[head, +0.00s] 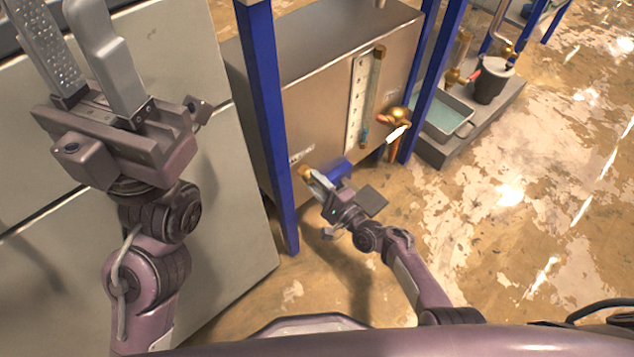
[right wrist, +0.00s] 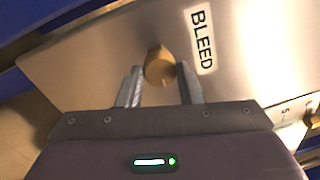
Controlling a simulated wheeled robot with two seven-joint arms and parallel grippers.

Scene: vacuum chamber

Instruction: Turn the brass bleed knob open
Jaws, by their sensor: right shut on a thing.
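The brass bleed knob (head: 304,173) sits low on the front of the metal chamber box, just below a white label (head: 301,156). In the right wrist view the knob (right wrist: 158,66) lies between my two right fingers, next to the label reading BLEED (right wrist: 203,40). My right gripper (head: 316,180) is shut on the knob; it also shows in the right wrist view (right wrist: 160,80). The knob's turn angle cannot be told. My left gripper (head: 58,8) is raised at the left, open and empty, its fingers apart.
Blue frame posts (head: 268,110) stand on both sides of the metal box (head: 320,80). A sight gauge (head: 372,85) and a brass valve with a white handle (head: 398,118) are right of the knob. A tray of liquid (head: 440,118) stands further right. The stained floor (head: 490,230) is clear.

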